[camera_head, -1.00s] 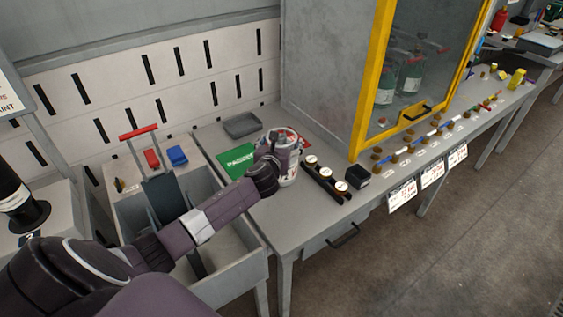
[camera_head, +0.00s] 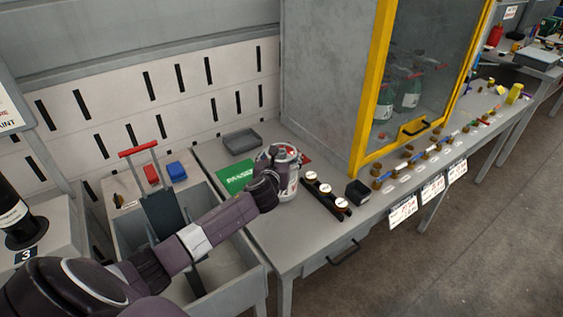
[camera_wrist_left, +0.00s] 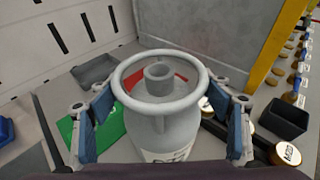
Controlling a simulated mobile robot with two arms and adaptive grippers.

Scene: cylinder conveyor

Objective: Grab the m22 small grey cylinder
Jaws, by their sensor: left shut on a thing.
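The small grey cylinder (camera_wrist_left: 165,125) stands upright in the left wrist view, with a ring-shaped collar around a valve on top and part of a label low on its front. In the head view the cylinder (camera_head: 291,188) is on the grey table, partly hidden by my left wrist. My left gripper (camera_wrist_left: 165,118) has one finger on each side of the body and is shut on it. In the head view my left gripper (camera_head: 280,165) is at the cylinder. My right gripper is not in view.
A green mat (camera_head: 236,178) and a grey tray (camera_head: 242,141) lie behind and left. A black rack with several round caps (camera_head: 326,190) and a small black box (camera_head: 358,192) stand to the right. A yellow-framed cabinet (camera_head: 370,110) rises behind.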

